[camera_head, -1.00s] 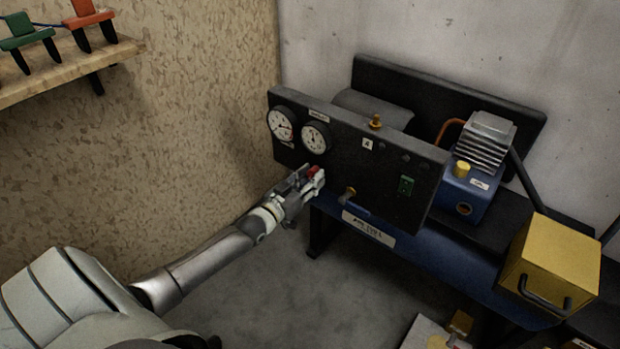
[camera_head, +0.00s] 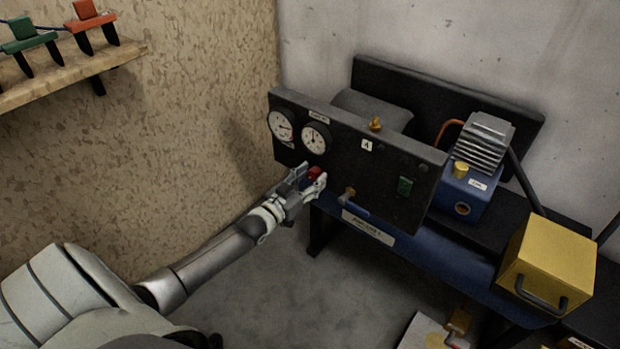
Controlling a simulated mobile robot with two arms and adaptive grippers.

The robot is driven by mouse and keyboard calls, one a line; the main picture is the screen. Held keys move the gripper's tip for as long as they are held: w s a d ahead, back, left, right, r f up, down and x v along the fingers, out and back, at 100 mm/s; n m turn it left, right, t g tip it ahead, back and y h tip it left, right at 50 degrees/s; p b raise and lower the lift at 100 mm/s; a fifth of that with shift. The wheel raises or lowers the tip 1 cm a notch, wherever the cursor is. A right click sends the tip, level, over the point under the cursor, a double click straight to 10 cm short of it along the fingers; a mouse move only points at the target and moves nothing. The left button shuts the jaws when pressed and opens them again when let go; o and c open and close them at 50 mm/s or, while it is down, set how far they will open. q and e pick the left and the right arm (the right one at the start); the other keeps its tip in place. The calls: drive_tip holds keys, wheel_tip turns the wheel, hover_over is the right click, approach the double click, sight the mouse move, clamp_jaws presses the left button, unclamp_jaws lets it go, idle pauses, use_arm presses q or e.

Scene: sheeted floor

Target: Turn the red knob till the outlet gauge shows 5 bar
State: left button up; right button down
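The red knob (camera_head: 314,173) sits low on the black panel (camera_head: 350,160) of the compressor, below two round white gauges. The left gauge (camera_head: 281,126) and the right gauge (camera_head: 314,138) face me; their scale numbers are too small to read, and I cannot tell which is the outlet gauge. The needle of the right gauge points roughly upward. My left gripper (camera_head: 310,180) is at the knob, its fingers spread on either side of it with visible gaps, so it looks open. My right gripper is out of view.
A brass valve with a blue handle (camera_head: 353,202) sticks out right of the knob. A yellow box (camera_head: 547,266) stands at the lower right. A shelf (camera_head: 70,75) with clamps hangs at the upper left.

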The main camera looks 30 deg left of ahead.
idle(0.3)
use_arm(q)
drive_tip(key=s, duration=0.8)
drive_tip(key=s+a, duration=0.1)
drive_tip(key=s, duration=0.3)
drive_tip(key=shift+f, duration=0.1)
idle(0.4)
